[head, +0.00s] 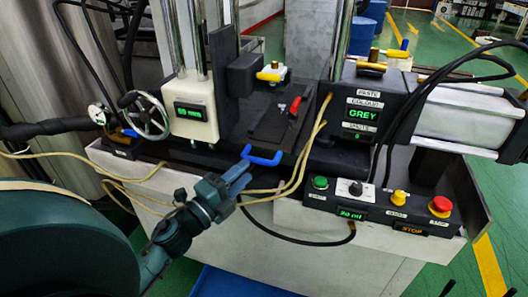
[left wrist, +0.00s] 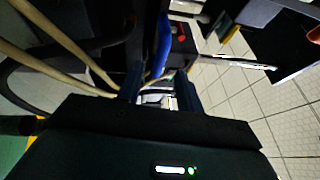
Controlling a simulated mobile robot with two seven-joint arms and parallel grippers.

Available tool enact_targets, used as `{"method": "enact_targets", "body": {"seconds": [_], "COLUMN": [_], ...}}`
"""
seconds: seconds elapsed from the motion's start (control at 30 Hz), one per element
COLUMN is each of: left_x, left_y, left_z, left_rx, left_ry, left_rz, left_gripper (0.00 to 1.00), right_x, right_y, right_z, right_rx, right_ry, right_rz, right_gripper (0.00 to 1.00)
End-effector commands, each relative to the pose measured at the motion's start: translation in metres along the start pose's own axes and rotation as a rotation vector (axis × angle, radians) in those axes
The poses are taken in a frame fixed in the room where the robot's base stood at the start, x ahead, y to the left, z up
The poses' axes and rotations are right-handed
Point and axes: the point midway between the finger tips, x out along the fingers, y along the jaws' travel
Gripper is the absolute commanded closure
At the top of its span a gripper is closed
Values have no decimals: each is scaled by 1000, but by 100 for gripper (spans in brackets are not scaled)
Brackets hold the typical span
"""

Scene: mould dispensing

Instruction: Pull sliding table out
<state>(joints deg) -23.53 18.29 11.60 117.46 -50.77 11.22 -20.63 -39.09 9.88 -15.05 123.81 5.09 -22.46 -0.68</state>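The sliding table (head: 268,128) is a dark plate in the middle of the machine in the head view, with a blue U-shaped handle (head: 264,159) at its front edge. The handle also shows in the left wrist view (left wrist: 163,45), ahead of the gap between the fingers and nearer the left one. My left gripper (head: 244,171) is open, just in front of and below the handle's left end. Its two fingers stand apart in the left wrist view (left wrist: 159,92), with nothing clamped between them. Whether a finger touches the handle I cannot tell. My right gripper is not in view.
Tan hoses (head: 292,178) hang close to the right of my left gripper. A control box (head: 378,205) with buttons is at the front right. A handwheel (head: 146,116) stands at the left. A blue bin (head: 240,284) is on the floor below.

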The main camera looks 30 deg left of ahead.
Motion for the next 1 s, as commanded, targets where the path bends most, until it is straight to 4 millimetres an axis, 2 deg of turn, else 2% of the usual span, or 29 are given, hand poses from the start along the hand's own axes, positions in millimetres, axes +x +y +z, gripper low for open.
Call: {"method": "enact_targets", "body": {"seconds": [0.03, 0.2, 0.4, 0.8, 1.0], "left_x": [14, 47, 70, 77, 77], "left_y": [-4, -3, -1, 0, 0], "left_z": [1, 1, 0, 0, 0], "left_rx": [1, 0, -1, -1, -1], "left_ry": [0, 0, -1, -1, -1], "left_rz": [-4, -3, -1, 1, 0], "left_gripper": [64, 64, 64, 64, 80], "right_x": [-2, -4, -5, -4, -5], "right_y": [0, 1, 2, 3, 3], "right_z": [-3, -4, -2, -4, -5], "right_rx": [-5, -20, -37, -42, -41], "right_ry": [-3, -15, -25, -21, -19], "right_rz": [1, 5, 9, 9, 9], "right_gripper": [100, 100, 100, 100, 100]}}
